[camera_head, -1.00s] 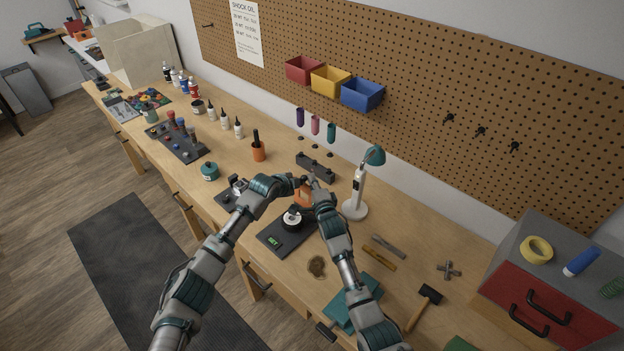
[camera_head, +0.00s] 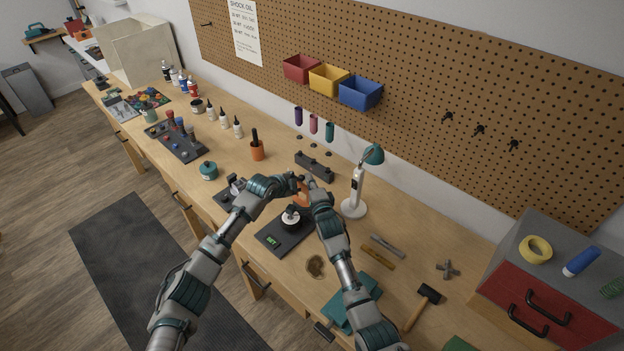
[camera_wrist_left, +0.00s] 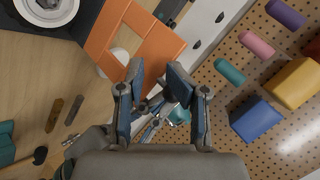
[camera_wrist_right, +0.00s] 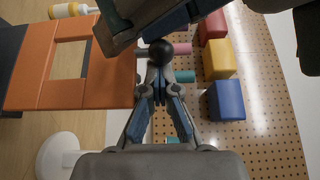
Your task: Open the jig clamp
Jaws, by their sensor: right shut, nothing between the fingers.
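An orange frame-like part (camera_head: 302,200), probably the jig, stands behind the black base and is mostly covered by my arms. It shows larger in the left wrist view (camera_wrist_left: 110,45) and in the right wrist view (camera_wrist_right: 85,68). A black ball knob (camera_wrist_right: 160,52), possibly the clamp's handle end, is just beyond my right gripper's tips. My right gripper (camera_wrist_right: 165,88) is shut and empty; whether it touches the knob I cannot tell. My left gripper (camera_wrist_left: 158,72) is open and empty, close beside the orange frame. The clamp's own shape is hidden in the head view.
A black base with a green display (camera_head: 270,238) lies in front of the grippers. A white lamp (camera_head: 355,195) with a teal head stands close on the right. A dark block (camera_head: 314,167) is behind. Pegboard bins (camera_head: 328,80) hang at the back.

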